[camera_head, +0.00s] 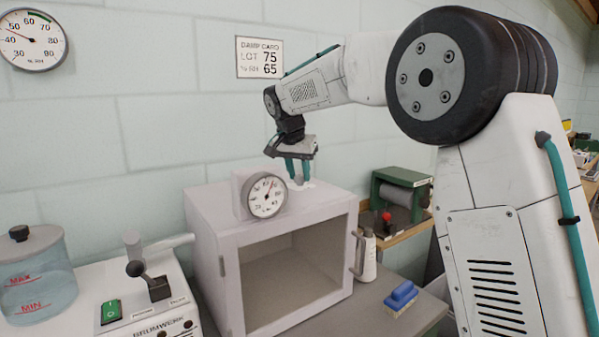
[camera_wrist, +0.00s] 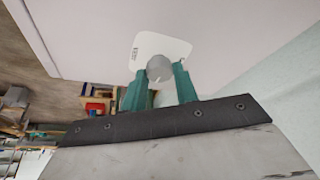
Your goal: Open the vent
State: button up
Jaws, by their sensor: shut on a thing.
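The vent is a round grey knob (camera_wrist: 160,68) on a white labelled plate (camera_wrist: 178,46) on top of the pale cabinet (camera_head: 225,215). In the head view the plate shows only as a small white patch (camera_head: 309,184) by the fingertips, and the knob is largely hidden. My gripper (camera_head: 298,180) points down at the right part of the cabinet top. Its teal fingers (camera_wrist: 163,74) are shut on the knob, one on each side. The plate's lettering is too small to read.
A round dial gauge (camera_head: 267,196) stands on the cabinet top, left of my gripper. The cabinet front has a window and a handle (camera_head: 357,253). A blue brush (camera_head: 401,296) and a pale bottle (camera_head: 366,256) are to the right. The wall is close behind.

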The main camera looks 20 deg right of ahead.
jog(key=o, duration=1)
jog(key=shift+c, duration=0.2)
jog(key=v, duration=0.8)
